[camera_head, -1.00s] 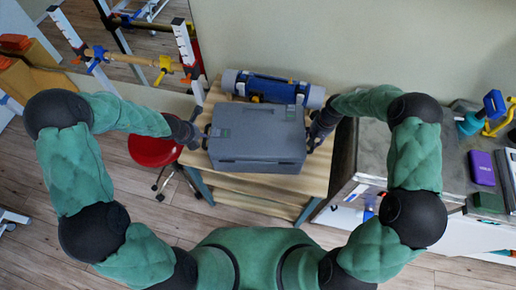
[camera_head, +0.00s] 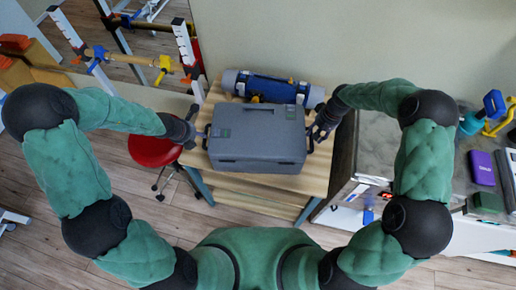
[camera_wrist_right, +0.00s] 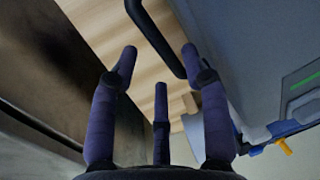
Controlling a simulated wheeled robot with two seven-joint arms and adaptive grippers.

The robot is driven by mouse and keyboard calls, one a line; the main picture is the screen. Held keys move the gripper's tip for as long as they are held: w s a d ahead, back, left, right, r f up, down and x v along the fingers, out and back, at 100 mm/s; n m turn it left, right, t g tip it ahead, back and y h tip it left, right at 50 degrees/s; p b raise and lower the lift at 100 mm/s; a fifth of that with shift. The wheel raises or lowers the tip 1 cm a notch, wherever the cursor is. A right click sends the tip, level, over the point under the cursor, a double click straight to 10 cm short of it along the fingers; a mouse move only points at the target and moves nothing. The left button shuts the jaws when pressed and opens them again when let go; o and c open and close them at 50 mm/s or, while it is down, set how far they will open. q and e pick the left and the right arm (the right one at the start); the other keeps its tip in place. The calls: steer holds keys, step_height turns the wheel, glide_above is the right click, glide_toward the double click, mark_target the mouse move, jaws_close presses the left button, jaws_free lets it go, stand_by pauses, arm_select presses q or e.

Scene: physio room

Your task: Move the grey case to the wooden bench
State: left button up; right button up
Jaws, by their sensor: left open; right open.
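My right gripper (camera_head: 316,133) is open beside the case's right end. In the right wrist view, the spread fingers of the right gripper (camera_wrist_right: 158,75) are empty. A dark side handle (camera_wrist_right: 152,38) of the grey case (camera_wrist_right: 240,50) shows just beyond them, not gripped.
A blue and grey roll (camera_head: 272,88) lies behind the case on the table. A red stool (camera_head: 153,151) stands at the left. A grey counter (camera_head: 378,150) at the right holds a purple box (camera_head: 481,168) and other items. Exercise bars stand at the back left.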

step_height(320, 180, up, 7)
steer(key=d, duration=0.1)
steer(key=shift+d, duration=0.15)
arm_select(q)
steer(key=shift+s, duration=0.1)
arm_select(e)
steer(key=shift+s+f, duration=0.1)
steer(key=shift+s, duration=0.05)
stand_by(0.4)
